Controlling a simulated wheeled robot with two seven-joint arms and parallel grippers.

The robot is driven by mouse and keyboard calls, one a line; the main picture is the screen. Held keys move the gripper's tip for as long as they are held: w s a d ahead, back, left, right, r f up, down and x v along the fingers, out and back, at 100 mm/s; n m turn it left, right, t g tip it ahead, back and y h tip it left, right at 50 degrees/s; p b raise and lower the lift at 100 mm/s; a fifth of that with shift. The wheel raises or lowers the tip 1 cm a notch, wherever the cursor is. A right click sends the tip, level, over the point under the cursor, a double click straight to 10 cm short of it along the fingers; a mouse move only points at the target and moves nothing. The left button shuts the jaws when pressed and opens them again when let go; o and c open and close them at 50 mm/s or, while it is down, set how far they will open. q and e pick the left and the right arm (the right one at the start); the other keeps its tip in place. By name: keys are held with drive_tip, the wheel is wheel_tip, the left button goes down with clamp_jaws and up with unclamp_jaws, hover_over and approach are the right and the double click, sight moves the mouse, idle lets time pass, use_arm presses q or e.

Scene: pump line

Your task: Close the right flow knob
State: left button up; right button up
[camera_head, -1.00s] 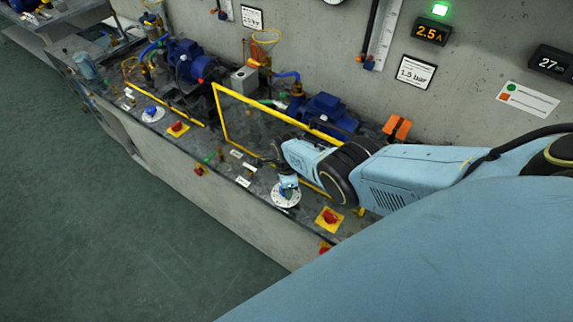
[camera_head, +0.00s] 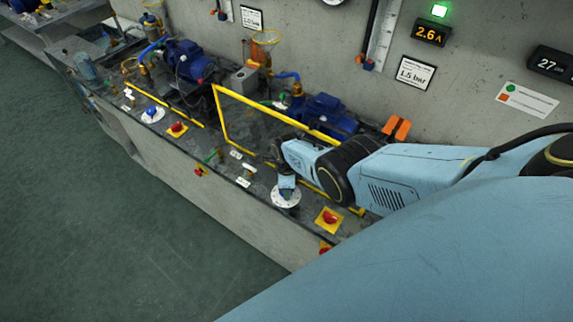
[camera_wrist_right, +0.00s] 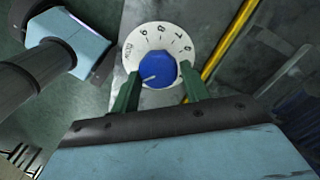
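The right flow knob is a blue knob (camera_wrist_right: 158,71) on a round white numbered dial (camera_wrist_right: 160,34). The dial also shows in the head view (camera_head: 286,204), where my gripper covers the knob. My right gripper (camera_wrist_right: 160,78) is over the dial, with one green finger on each side of the knob. The fingers appear shut on it, with no clear gap. A white mark on the knob points to the lower left in the wrist view. My left gripper is not in view.
A red switch on a yellow plate (camera_head: 329,221) is right of the dial. A yellow rail (camera_head: 265,106) runs behind my right arm, before a blue pump (camera_head: 325,113). Another blue knob (camera_head: 152,111) is farther left. A wall display (camera_head: 431,33) reads 2.6 A.

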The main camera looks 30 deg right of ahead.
drive_tip(key=o, duration=0.3)
drive_tip(key=shift+o, duration=0.2)
drive_tip(key=shift+r+p, duration=0.35)
drive_tip(key=shift+r, duration=1)
wheel_tip(320, 180, up, 11)
drive_tip(key=shift+f, duration=0.15)
drive_tip(key=shift+s, duration=0.1)
